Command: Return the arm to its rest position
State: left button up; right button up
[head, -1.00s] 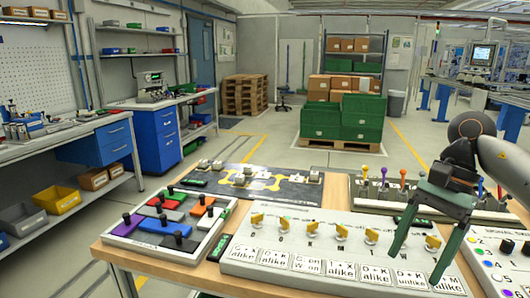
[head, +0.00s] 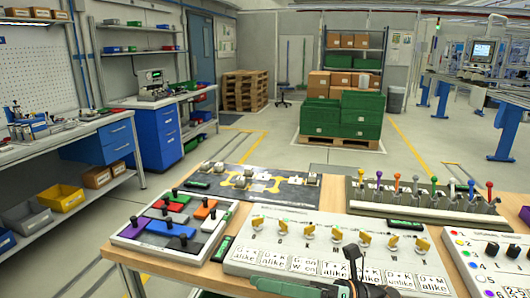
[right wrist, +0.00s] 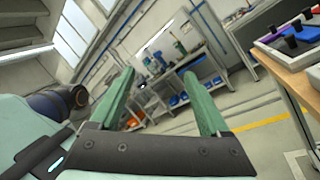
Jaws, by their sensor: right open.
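My right gripper (head: 338,287) is at the bottom edge of the head view, low by the front edge of the white knob panel (head: 240,257). It is seen only in part, as green and dark pieces, and the lower part of the arm is cut off by the frame. In the right wrist view the gripper (right wrist: 160,76) has its two green fingers wide apart, with nothing between them. That view looks tilted across the room, past the table's edge. My left gripper is not in view.
The wooden table (head: 313,180) bears a tray of coloured blocks (head: 125,237), a dark board with a yellow track (head: 228,188), a rack of coloured levers (head: 372,208) and another panel (head: 462,222) at right. Open floor lies beyond the table.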

jog(key=d+f+m+t+h+p, duration=0.1)
jog(key=d+f+m+t+h, duration=0.3)
jog(key=m, duration=0.7)
jog(key=w+d+f+m+t+h+p, duration=0.1)
jog(key=d+f+m+t+h, duration=0.1)
jog(key=f+m+t+h, duration=0.6)
jog(key=d+f+m+t+h+p, duration=0.1)
jog(key=d+f+m+t+p, duration=0.2)
jog(key=m, duration=1)
jog(key=s+d+f+m+g+h, duration=0.3)
jog(key=s+f+m, duration=0.2)
jog(key=s+f, duration=0.3)
jog(key=s+d+f+m+g+h, duration=0.2)
jog(key=s+d+f+m+g, duration=0.1)
jog(key=s+f, duration=0.5)
jog(key=d+m, duration=0.1)
jog(key=m, duration=0.1)
jog(key=shift+s+m+h, duration=0.2)
jog(key=shift+m+h, duration=0.2)
